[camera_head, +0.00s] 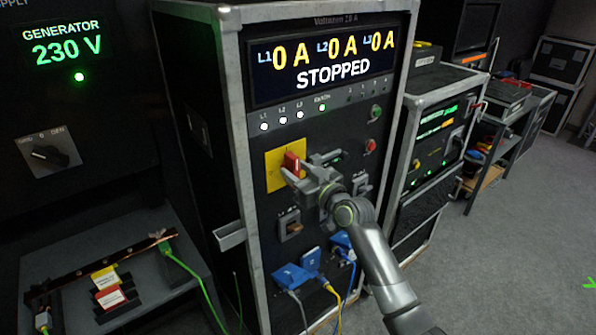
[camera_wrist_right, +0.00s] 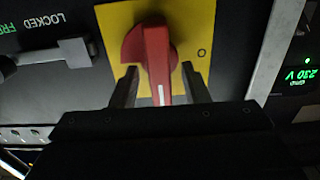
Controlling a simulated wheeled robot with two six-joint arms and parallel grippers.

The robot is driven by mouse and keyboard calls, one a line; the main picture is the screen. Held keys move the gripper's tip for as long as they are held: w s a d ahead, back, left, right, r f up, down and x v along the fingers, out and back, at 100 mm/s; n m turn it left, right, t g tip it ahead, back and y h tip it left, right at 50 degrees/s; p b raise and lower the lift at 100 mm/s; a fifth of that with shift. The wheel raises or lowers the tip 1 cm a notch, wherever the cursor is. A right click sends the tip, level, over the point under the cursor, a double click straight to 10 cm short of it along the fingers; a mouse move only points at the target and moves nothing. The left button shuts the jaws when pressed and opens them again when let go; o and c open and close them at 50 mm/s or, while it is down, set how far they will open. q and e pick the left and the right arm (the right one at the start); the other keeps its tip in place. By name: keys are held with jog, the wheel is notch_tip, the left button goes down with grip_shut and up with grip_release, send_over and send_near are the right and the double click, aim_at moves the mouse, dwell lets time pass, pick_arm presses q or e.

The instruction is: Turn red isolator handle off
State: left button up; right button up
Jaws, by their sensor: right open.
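The red isolator handle (camera_head: 291,162) sits on a yellow plate (camera_head: 272,175) on the front of the black rack case. In the right wrist view the red handle (camera_wrist_right: 151,48) lies between the two fingers of my right gripper (camera_wrist_right: 158,84), one finger on each side. Its white line runs toward the gripper, and an "O" mark is on the yellow plate (camera_wrist_right: 200,20) to its right. My right gripper (camera_head: 302,168) is open around the handle in the head view; whether a finger touches it I cannot tell. My left gripper is not in view.
The rack display (camera_head: 322,60) reads 0 A on L1, L2 and L3, and STOPPED. Blue plugs (camera_head: 291,277) with cables are below the handle. A generator panel (camera_head: 65,48) shows 230 V at left. A grey latch (camera_wrist_right: 50,58) marked LOCKED is beside the plate.

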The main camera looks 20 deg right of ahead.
grip_shut()
jog(key=shift+f, duration=0.1)
jog(key=shift+f+n+b, duration=0.1)
jog(key=shift+n+b, duration=0.3)
jog(key=shift+b, duration=0.35)
jog(key=shift+s+a+f+n+b, duration=0.1)
jog(key=shift+a+n+b, duration=0.05)
jog(key=shift+n+b, duration=2.75)
jog(key=shift+a+f+n+b, duration=0.1)
jog(key=shift+f+n+b, duration=0.05)
jog(key=shift+n+b, duration=2.75)
jog(key=shift+s+a+f+n+b, duration=0.1)
jog(key=shift+a+n+b, duration=0.05)
jog(key=shift+n+b, duration=2.75)
jog(key=shift+b, duration=0.3)
